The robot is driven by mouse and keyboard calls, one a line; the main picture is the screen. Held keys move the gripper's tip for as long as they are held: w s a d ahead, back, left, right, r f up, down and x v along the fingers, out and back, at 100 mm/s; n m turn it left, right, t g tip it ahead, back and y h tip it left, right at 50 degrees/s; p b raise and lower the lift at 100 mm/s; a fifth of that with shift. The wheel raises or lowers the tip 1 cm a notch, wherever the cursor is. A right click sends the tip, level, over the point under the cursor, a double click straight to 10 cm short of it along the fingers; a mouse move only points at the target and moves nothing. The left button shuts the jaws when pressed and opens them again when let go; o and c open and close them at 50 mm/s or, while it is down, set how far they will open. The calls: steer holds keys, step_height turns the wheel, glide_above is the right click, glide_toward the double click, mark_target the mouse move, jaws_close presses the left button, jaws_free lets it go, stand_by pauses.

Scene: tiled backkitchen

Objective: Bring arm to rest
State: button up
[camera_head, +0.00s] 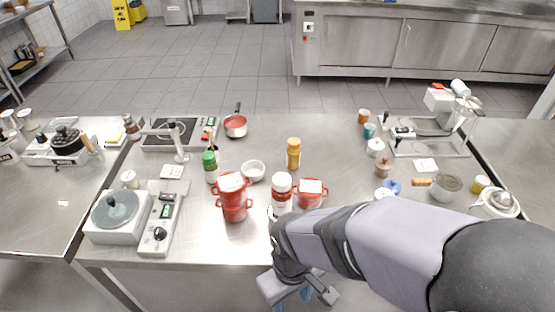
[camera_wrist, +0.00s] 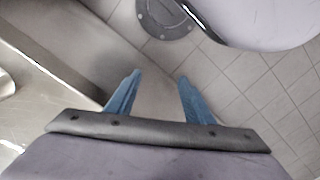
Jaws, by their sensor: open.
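My arm reaches in from the lower right of the head view, over the front edge of the steel table (camera_head: 240,251). My gripper (camera_head: 292,303) hangs in front of that edge, low and over the floor side. In the wrist view my gripper (camera_wrist: 158,85) shows two blue fingers spread apart with nothing between them. The fingers point toward the tiled floor and a grey surface. The gripper holds nothing and touches no object that I can see.
Tiled floor (camera_wrist: 245,85) lies below.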

steer(key=w+d+r+m+p, duration=0.1)
steer(key=d+m, duration=0.2)
steer(key=d, duration=0.3)
steer(key=w+d+r+m+p, duration=0.1)
steer(key=w+d+r+m, duration=0.1)
steer(key=d, duration=0.3)
steer(key=shift+w+d+r+m+t, duration=0.2)
steer(key=shift+d+r+m+t, duration=0.15)
steer(key=shift+m, duration=0.35)
